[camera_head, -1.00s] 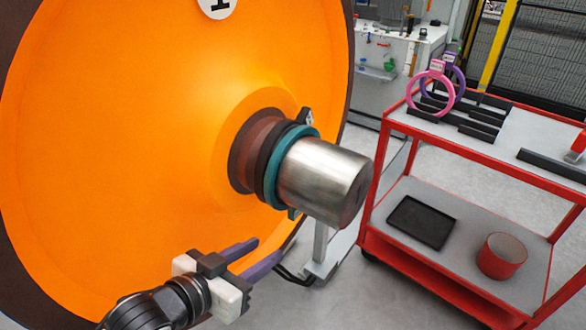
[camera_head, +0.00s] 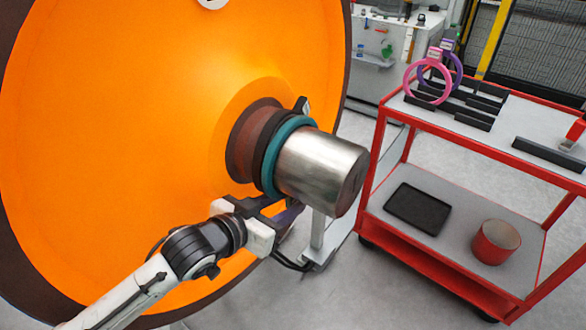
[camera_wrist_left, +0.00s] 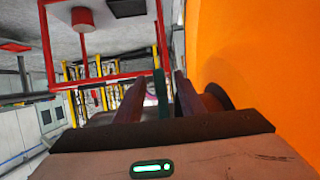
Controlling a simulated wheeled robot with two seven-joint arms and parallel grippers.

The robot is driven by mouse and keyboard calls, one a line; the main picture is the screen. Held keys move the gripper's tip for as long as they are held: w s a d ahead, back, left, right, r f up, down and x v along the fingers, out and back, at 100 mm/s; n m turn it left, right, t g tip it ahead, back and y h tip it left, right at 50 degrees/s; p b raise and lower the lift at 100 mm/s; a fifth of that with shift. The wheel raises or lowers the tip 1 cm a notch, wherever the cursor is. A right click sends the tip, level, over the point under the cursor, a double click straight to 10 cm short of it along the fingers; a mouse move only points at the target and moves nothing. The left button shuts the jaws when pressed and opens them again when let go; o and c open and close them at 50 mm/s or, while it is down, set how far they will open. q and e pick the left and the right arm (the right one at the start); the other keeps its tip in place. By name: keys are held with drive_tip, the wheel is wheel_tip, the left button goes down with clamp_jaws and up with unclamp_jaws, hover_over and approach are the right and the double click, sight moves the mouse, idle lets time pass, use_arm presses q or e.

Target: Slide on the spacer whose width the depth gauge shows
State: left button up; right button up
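A teal ring (camera_head: 271,165) sits around the wheelset's axle, at the inner end of the bare steel journal (camera_head: 325,172). My left gripper (camera_head: 280,208) is below the journal, at the lower edge of the teal ring. In the left wrist view its two fingers (camera_wrist_left: 155,80) stand apart, with the teal ring's edge (camera_wrist_left: 161,95) between them. I see no clear grip on it. A pink ring (camera_head: 407,86) and a purple ring (camera_head: 461,72), both with pale labels, stand upright on the cart. A dark tagged part (camera_head: 302,104) shows above the teal ring; I cannot tell if it is the gauge. My right gripper is out of view.
The large orange wheel (camera_head: 110,120) fills the left side. The red cart (camera_head: 450,165) stands at the right, with black holders (camera_head: 459,118) on top and a black tray (camera_head: 417,208) and red bin (camera_head: 496,242) below. Clear floor lies between wheel and cart.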

use_arm(q)
drive_tip(key=shift+w+d+f, duration=0.2)
drive_tip(key=shift+w+d, duration=0.1)
drive_tip(key=shift+w, duration=0.05)
clamp_jaws()
drive_tip(key=shift+r, duration=0.15)
drive_tip(key=s+d, duration=0.8)
drive_tip(key=d, duration=0.3)
drive_tip(key=shift+s+d+p, duration=0.2)
drive_tip(key=shift+d+p, duration=0.05)
drive_tip(key=shift+p, duration=0.05)
idle(0.7)
